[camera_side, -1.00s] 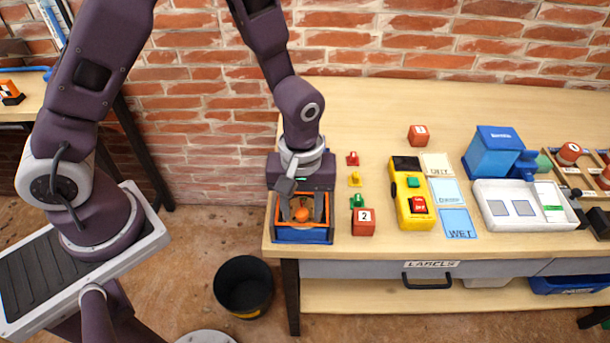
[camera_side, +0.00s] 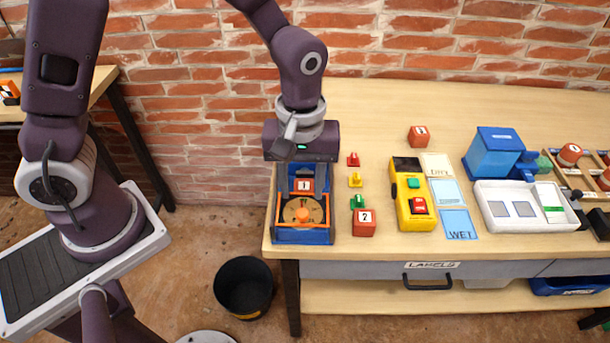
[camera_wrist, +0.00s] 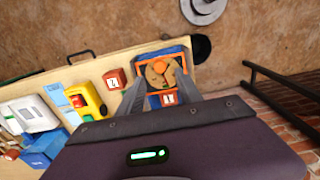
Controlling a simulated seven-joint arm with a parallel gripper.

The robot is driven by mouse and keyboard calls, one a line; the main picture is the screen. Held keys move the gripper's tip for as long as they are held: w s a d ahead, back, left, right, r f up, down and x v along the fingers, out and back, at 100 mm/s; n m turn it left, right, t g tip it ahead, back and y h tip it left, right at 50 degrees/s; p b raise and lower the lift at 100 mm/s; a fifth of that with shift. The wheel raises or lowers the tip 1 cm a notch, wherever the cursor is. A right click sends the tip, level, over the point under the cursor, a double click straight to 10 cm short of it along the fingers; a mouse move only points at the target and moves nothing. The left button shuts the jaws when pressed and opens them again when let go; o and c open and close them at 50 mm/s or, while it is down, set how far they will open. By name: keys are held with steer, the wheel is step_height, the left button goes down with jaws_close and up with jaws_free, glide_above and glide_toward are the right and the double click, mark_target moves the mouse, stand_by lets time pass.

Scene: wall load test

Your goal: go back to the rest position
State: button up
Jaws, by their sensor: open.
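My gripper (camera_side: 302,160) hangs above the back of a blue fixture at the left end of the workbench, apart from it. Its two fingers (camera_wrist: 160,82) show spread and empty in the wrist view. The blue fixture (camera_side: 302,237) has orange side edges and holds a round tan disc (camera_side: 293,213) with an orange knob (camera_side: 302,215). A red block marked 1 (camera_side: 303,185) sits behind the disc; it also shows in the wrist view (camera_wrist: 168,99).
A red numbered block (camera_side: 364,223) and small red, yellow and green pieces (camera_side: 355,180) stand right of the fixture. Further right are a yellow device (camera_side: 412,195), label cards (camera_side: 458,223), a white tray (camera_side: 500,222) and a blue box (camera_side: 492,152). A brick wall (camera_side: 400,40) rises behind.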

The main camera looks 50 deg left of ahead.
steer(key=s+a+r+m+t, duration=0.1)
steer(key=s+a+r+m, duration=0.1)
steer(key=r, duration=0.4)
steer(key=s+a+r+m+t, duration=0.1)
steer(key=s+a+r, duration=0.1)
steer(key=r, duration=0.4)
steer(key=s+a+r+m+t, duration=0.3)
steer(key=s+a+r+m, duration=0.2)
steer(key=s, duration=0.5)
steer(key=shift+s+a+r+m+t, duration=0.35)
steer(key=shift+r+m, duration=0.15)
steer(key=shift+r, duration=0.15)
